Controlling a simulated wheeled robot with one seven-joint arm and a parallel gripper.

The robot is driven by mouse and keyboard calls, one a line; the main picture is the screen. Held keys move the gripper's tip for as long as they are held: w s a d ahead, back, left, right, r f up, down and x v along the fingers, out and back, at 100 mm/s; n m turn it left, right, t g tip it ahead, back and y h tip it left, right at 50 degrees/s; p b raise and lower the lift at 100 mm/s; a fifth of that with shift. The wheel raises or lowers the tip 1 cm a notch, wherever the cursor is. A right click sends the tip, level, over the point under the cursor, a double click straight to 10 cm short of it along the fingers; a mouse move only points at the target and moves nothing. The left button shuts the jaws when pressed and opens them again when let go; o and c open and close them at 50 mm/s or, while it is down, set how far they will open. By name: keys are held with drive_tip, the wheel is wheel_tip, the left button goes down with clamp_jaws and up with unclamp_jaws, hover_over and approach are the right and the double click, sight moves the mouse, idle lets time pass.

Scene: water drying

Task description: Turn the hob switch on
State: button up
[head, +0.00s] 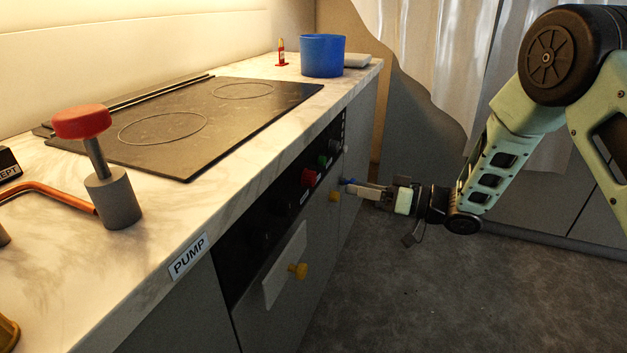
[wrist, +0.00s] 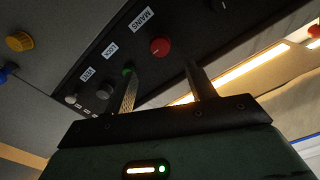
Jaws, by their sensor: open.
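The black switch panel (head: 262,232) on the cabinet front carries a red knob (head: 308,177), a green knob (head: 322,160) and grey knobs (head: 335,146). In the wrist view, labels stand by the knobs; MAINS (wrist: 140,18) and LOCK (wrist: 110,47) seem readable. I cannot tell which knob is the hob switch. My gripper (head: 358,187) is open and empty, pointing at the cabinet front. In the wrist view its fingers (wrist: 165,78) straddle the view just below the red knob (wrist: 160,46). The left fingertip overlaps the green knob (wrist: 126,71); contact cannot be told.
The black hob (head: 190,120) lies in the marble worktop (head: 150,255). A red-topped post (head: 82,121) and a blue pot (head: 322,55) stand on it. The floor (head: 400,300) is clear.

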sight(315, 179)
drive_tip(key=x, duration=1.2)
drive_tip(key=shift+s+b, duration=0.1)
drive_tip(key=shift+b, duration=0.25)
drive_tip(key=c, duration=1)
